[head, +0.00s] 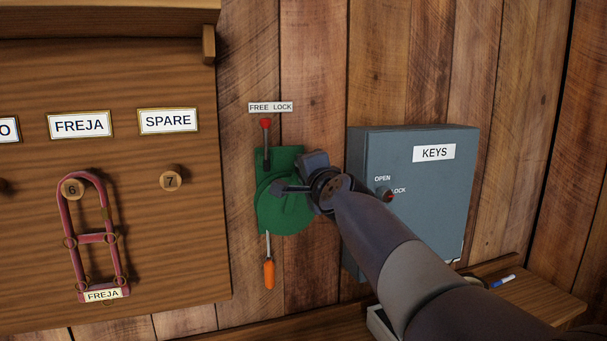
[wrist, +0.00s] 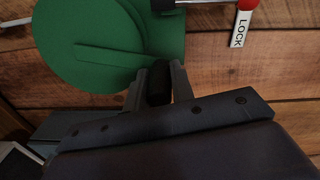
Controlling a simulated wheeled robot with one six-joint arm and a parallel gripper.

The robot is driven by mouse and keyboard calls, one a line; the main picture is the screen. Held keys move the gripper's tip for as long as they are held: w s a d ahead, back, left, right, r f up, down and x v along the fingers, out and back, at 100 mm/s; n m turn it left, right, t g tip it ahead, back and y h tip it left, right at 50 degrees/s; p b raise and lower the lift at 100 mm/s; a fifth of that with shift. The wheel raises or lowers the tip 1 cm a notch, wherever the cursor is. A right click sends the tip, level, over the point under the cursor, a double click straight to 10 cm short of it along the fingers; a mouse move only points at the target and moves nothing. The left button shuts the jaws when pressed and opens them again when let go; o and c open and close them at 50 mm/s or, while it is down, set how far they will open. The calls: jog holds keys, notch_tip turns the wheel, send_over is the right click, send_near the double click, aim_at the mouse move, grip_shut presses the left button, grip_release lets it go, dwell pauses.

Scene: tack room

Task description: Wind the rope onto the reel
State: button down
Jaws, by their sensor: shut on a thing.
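The green reel (head: 285,212) is fixed to the plank wall, and its disc also fills the upper left of the wrist view (wrist: 85,25). My gripper (head: 297,182) is in front of the reel's right side and hides part of it. In the wrist view, my gripper (wrist: 160,75) is shut on the black crank knob (wrist: 159,88), one finger on each side. A pale length of rope (head: 267,246) hangs below the reel, with an orange handle (head: 268,274) at its end. A red-knobbed lever (head: 265,125) stands roughly upright under the FREE LOCK label (head: 271,107).
A grey KEYS cabinet (head: 430,190) stands out from the wall right of the reel, with my arm passing in front of it. A wooden board (head: 150,235) with a pink halter (head: 66,220) is at left. A bench with a blue-capped marker (head: 503,281) is at lower right.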

jog(key=c, duration=1.2)
grip_release()
jog(key=shift+s, duration=0.1)
jog(key=b+v, duration=0.1)
jog(key=v, duration=0.9)
jog(key=shift+s, duration=0.35)
jog(key=shift+d, duration=0.1)
